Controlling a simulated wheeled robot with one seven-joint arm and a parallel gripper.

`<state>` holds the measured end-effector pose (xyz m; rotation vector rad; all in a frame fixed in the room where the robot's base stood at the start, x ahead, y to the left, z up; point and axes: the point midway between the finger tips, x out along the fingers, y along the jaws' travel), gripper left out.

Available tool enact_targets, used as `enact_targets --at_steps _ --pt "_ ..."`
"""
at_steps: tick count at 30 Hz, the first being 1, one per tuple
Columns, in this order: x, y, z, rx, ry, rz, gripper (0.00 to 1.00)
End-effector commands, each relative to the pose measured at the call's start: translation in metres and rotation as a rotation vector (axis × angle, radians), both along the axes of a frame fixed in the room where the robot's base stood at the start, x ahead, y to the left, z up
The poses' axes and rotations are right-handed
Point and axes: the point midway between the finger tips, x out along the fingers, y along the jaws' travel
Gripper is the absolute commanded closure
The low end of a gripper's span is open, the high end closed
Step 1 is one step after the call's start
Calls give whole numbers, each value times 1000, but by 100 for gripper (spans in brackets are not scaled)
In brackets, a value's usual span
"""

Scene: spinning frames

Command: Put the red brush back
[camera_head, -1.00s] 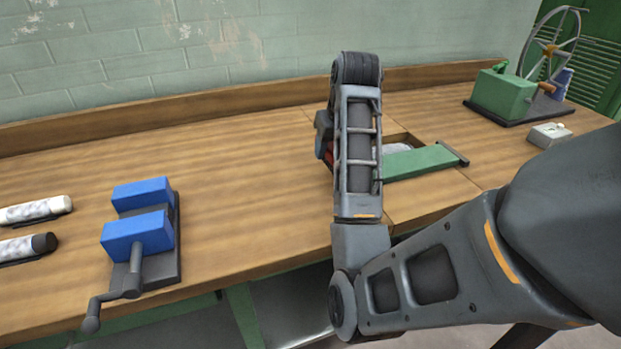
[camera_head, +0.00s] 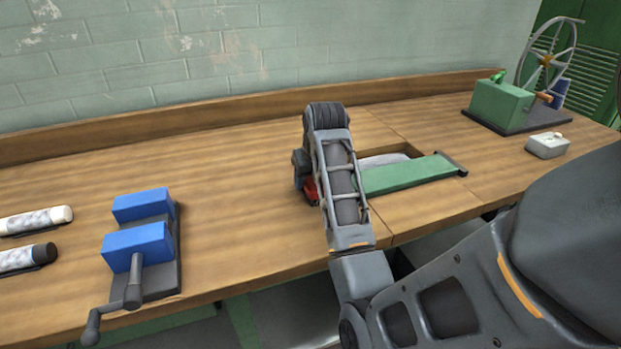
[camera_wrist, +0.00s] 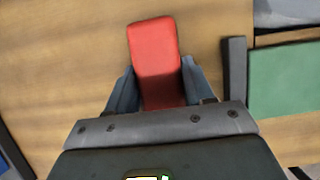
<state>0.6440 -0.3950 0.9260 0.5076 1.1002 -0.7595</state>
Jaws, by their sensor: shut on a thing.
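The red brush (camera_wrist: 155,48) shows in the wrist view as a red block between the two fingers of my gripper (camera_wrist: 157,86), which is shut on it. In the head view a bit of the red brush (camera_head: 310,188) shows beside my arm, left of the opening in the bench; my arm hides most of it and the fingers. The brush is over bare wood, and I cannot tell whether it touches the bench. The recessed opening (camera_head: 412,150) holds a pale grey thing (camera_head: 384,160), with a green slab (camera_head: 412,174) lying across its front.
A blue vise (camera_head: 140,240) and two pale cylinders with dark stands (camera_head: 36,220) are at the left. A green box with a crank (camera_head: 502,104), a spoked wheel and a small pale box (camera_head: 547,145) stand at the right. Bench between vise and arm is clear.

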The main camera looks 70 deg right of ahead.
Motion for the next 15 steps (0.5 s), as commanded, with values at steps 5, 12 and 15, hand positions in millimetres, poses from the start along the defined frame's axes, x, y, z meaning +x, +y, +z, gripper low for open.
enact_targets --at_steps 5,12,15 --pt "0 0 -3 0 0 0 46" --pt "0 0 -3 0 0 0 23" --pt "0 0 -3 0 0 0 22"
